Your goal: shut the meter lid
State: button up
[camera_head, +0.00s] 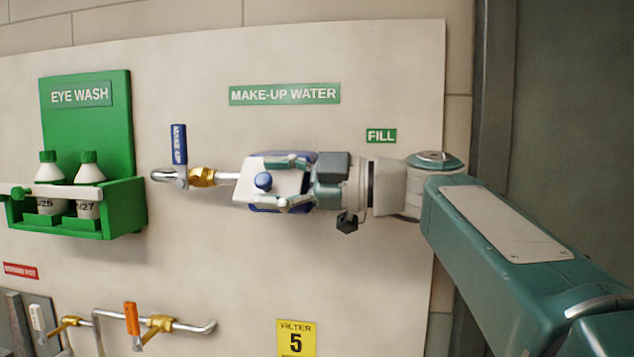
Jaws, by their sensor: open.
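The meter (245,205) sits on the make-up water pipe below the green MAKE-UP WATER sign. It shows a pale front with a round blue knob (263,181) and blue edges above and below. I cannot tell which part is the lid or how far it is open. My gripper (278,183) reaches in from the right, in front of the meter, with its fingers spread one above the other and pointing left. The knob is just left of the gap between the fingertips. The gripper hides the right part of the meter. I cannot tell if the fingers touch it.
Left of the meter are a brass fitting (203,177) and an upright blue MAKE-UP handle (179,144). A green eye-wash shelf (120,205) with two bottles juts out further left. Pipes with an orange-handled valve (132,322) run lower left.

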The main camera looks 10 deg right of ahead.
jog(key=v, duration=1.1)
jog(key=shift+w, duration=0.15)
